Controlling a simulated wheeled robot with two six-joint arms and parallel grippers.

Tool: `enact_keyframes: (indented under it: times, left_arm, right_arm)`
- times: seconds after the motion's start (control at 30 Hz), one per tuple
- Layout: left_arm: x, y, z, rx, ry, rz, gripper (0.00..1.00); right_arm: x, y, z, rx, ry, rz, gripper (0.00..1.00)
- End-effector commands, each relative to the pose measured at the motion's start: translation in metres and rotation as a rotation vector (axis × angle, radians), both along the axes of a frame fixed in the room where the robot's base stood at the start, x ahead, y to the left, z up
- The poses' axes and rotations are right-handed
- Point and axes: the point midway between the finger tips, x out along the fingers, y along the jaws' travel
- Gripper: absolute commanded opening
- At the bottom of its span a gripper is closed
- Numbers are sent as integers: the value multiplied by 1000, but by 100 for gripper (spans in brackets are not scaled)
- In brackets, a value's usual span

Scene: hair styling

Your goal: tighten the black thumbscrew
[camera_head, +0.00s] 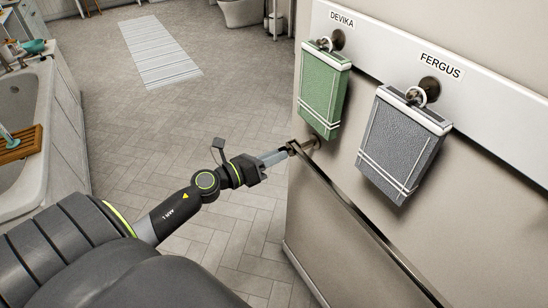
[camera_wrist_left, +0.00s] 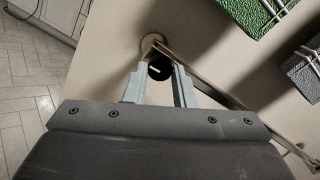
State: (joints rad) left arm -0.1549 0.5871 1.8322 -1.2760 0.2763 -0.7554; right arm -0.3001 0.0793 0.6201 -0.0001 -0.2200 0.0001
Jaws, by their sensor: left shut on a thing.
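In the head view my left gripper (camera_head: 284,154) reaches the bar's left end, where the thumbscrew is too small to make out. The long bar (camera_head: 365,222) slopes down to the right. My right gripper is not in view.
A green towel (camera_head: 323,92) under the label DEVIKA and a grey towel (camera_head: 402,146) under FERGUS hang on hooks above the bar. A bathtub (camera_head: 58,130) stands at the left. The tiled floor (camera_head: 130,125) between is mostly clear, with a striped mat (camera_head: 160,50) farther back.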

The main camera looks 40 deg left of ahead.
Motion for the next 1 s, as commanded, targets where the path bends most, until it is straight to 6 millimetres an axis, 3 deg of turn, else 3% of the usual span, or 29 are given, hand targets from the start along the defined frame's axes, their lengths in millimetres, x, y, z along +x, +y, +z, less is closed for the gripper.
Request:
enact_keyframes:
  times: [0.53,0.57,0.7,1.0]
  left_arm:
    - [-1,0,-3,23,-2,-2,1]
    - [-1,0,-3,22,-3,-1,28]
    - [-1,0,-2,22,-4,-1,46]
    - [0,0,-1,21,-6,-1,46]
  right_arm:
    - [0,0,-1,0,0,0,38]
    - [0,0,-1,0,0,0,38]
    - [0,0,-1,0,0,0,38]
    - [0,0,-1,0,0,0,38]
